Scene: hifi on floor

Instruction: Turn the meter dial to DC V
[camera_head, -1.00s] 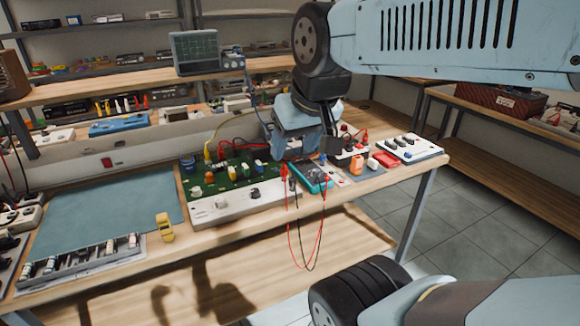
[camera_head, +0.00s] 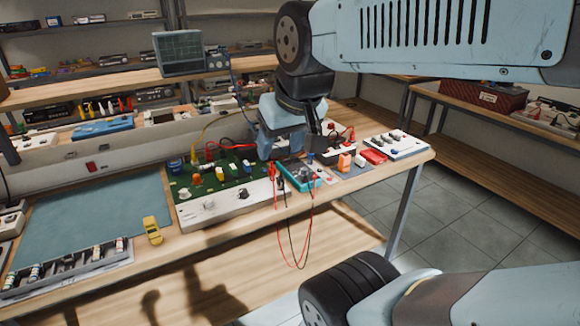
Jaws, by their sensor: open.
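The meter (camera_head: 300,177) has a teal case and lies on the bench near its front edge, right of the green circuit board. Red and black probe leads hang from it over the edge. Its dial is too small and partly covered to read. My gripper (camera_head: 290,158) is over the back of the meter, pointing down, with dark fingers. It is open, and I see nothing held. I cannot tell whether a finger touches the meter.
The green circuit board (camera_head: 222,180) on its white base stands left of the meter. Orange (camera_head: 345,162) and red (camera_head: 373,157) items and a white switch panel (camera_head: 397,146) lie to the right. The blue mat (camera_head: 95,225) is mostly bare. A yellow item (camera_head: 152,230) sits beside it.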

